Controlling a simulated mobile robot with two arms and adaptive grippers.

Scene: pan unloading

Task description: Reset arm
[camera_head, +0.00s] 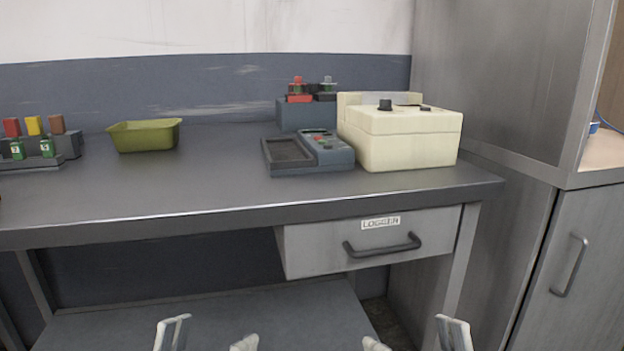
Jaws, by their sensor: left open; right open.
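My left gripper (208,339) shows at the bottom edge, left of centre, with its two fingertips apart and nothing between them. My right gripper (414,339) shows at the bottom edge, right of centre, also open and empty. Both are in front of the workbench (200,190), low in the picture and below its top. Only the fingertips show; the rest of both arms is out of the picture.
A green tray (144,137), a grey device (325,148), a cream box (405,138) and a rack of coloured blocks (60,150) stand on the bench. A shut drawer labelled LOGGER (310,250) hangs below. A grey cabinet (590,270) stands right. The bench front is clear.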

